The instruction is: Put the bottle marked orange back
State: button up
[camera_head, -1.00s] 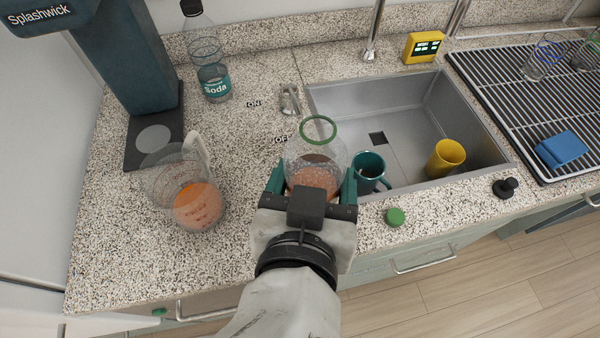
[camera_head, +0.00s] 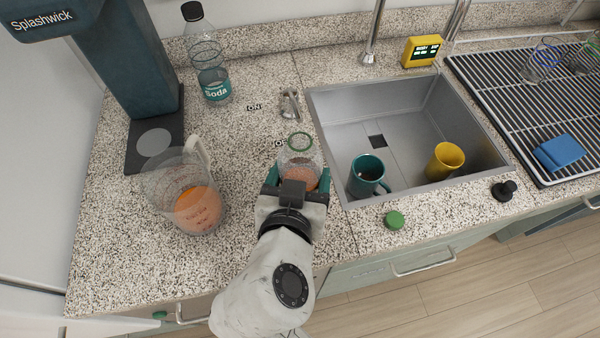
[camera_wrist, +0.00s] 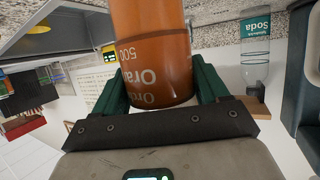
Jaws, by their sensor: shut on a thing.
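The orange bottle (camera_head: 298,172) is clear, with a green ring around its open top and orange liquid inside. In the wrist view the bottle (camera_wrist: 152,50) shows white lettering reading "Ora" and "500". My gripper (camera_head: 297,187) is shut on it, one green finger on each side. The bottle is over the counter left of the sink; whether its base touches the counter is hidden. A loose green cap (camera_head: 394,220) lies on the counter in front of the sink.
A jug (camera_head: 168,190) holding orange liquid stands at the left. A soda bottle (camera_head: 210,62) with a black cap stands behind. A teal mug (camera_head: 368,176) and yellow cup (camera_head: 444,160) are in the sink (camera_head: 415,110). Bare counter lies between jug and soda bottle.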

jog(key=shift+f, duration=0.2)
jog(key=o, duration=1.4)
jog(key=shift+o, duration=0.2)
jog(key=shift+r, duration=0.1)
jog(key=shift+r, duration=0.15)
jog(key=v, duration=1.2)
jog(key=shift+b, duration=0.4)
